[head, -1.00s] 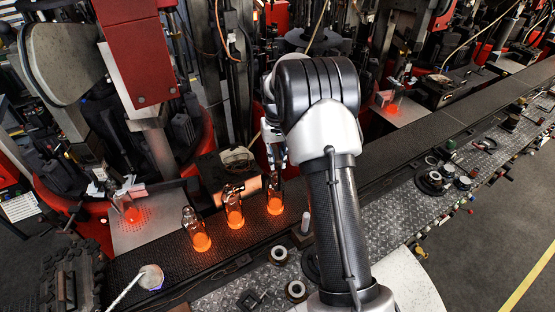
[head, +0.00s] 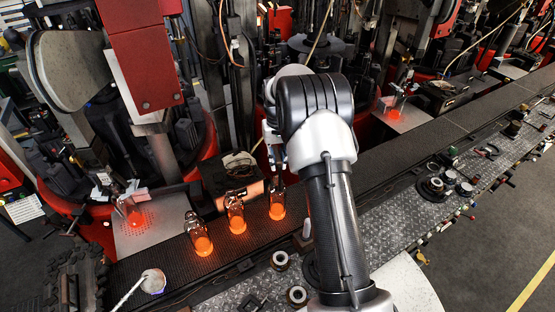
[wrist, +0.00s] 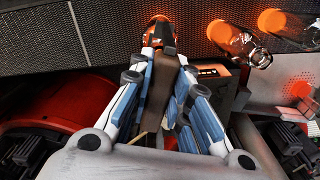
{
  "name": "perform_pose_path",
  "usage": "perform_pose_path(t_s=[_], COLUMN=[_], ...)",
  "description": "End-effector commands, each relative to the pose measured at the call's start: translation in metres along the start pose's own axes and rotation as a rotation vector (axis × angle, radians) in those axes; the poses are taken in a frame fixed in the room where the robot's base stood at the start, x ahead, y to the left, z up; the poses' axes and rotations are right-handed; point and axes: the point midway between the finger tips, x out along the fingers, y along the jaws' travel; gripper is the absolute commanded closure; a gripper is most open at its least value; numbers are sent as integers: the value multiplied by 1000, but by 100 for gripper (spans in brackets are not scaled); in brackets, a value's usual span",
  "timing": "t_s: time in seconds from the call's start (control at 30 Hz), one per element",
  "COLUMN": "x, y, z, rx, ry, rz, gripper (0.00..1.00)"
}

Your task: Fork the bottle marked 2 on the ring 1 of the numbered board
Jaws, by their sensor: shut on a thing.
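Three clear, orange-glowing bottles stand in a row on the dark mesh conveyor in the head view: left (head: 200,240), middle (head: 236,216) and right (head: 277,206). No number on them is legible, so I cannot tell which is marked 2. My gripper (head: 278,178) points down just above the right bottle. In the wrist view, my gripper (wrist: 164,75) is shut on a long brown piece (wrist: 161,92) between its blue pads. A glowing bottle (wrist: 157,33) shows past the piece's end; I cannot tell whether they touch. No numbered board or ring 1 is identifiable.
Another glowing bottle (head: 134,214) stands on a perforated plate (head: 158,238) at left. A dark box (head: 228,172) sits just behind the conveyor. A round cup with a rod (head: 152,281) lies at front left. Tall machinery fills the back; the conveyor is clear to the right.

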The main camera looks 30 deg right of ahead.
Motion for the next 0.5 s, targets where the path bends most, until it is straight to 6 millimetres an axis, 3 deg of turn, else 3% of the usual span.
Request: perform_pose_path(t_s=[0.5], x=[-10], y=[0], z=[0], rx=[0], ry=[1], rz=[0], gripper=[100])
